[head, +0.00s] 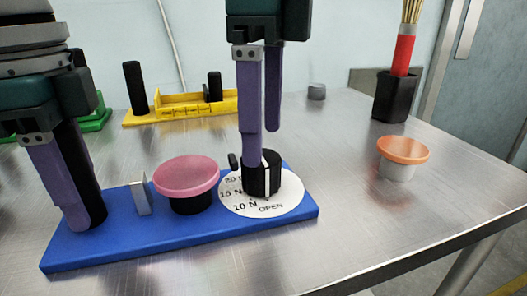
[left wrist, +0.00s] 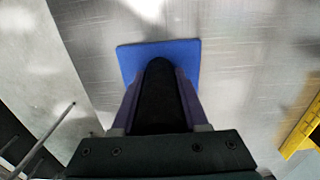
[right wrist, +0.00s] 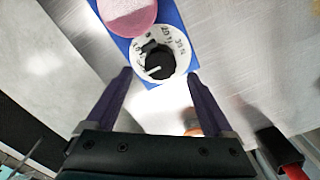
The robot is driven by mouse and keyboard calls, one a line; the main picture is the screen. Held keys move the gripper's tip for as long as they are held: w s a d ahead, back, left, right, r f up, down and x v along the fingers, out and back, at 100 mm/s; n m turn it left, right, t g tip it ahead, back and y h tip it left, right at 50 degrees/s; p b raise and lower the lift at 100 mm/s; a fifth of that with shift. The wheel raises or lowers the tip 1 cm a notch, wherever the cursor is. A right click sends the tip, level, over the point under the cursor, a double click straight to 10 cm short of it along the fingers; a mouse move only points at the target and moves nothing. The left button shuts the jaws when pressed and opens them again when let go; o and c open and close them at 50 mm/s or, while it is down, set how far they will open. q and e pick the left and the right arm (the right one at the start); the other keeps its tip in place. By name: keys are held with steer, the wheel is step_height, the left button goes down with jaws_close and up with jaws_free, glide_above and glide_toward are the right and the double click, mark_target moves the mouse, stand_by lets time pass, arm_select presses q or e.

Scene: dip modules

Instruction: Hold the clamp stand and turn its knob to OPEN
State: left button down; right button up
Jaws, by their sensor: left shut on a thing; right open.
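The clamp stand is a blue base (head: 200,226) with a pink disc (head: 186,172) on a black stem, a grey upright plate (head: 138,194) and a white dial (head: 285,200). The black knob (head: 262,176) sits on the dial with its white line facing the near side, around the 10 N and OPEN marks. My left gripper (head: 82,222) is shut on the black post (head: 93,190) at the base's left end; the post also shows in the left wrist view (left wrist: 160,100). My right gripper (right wrist: 159,75) is open, its fingers spread either side of the knob in the right wrist view; contact is unclear.
A yellow tray (head: 180,107) with black posts stands behind. An orange-topped cup (head: 403,152), a black holder (head: 394,97) with a red-handled brush and a small grey cylinder (head: 316,91) are to the right. The front right of the metal table is clear.

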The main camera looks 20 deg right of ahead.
step_height(320, 180, up, 7)
stand_by(0.4)
arm_select(q)
steer(key=shift+c, duration=1.7)
jaws_free()
step_height(320, 180, up, 8)
steer(key=p, duration=0.9)
steer(key=shift+f+p, duration=0.2)
steer(key=shift+p, duration=0.1)
arm_select(e)
step_height(320, 180, up, 10)
glide_above(264, 158)
steer(key=shift+f, duration=0.3)
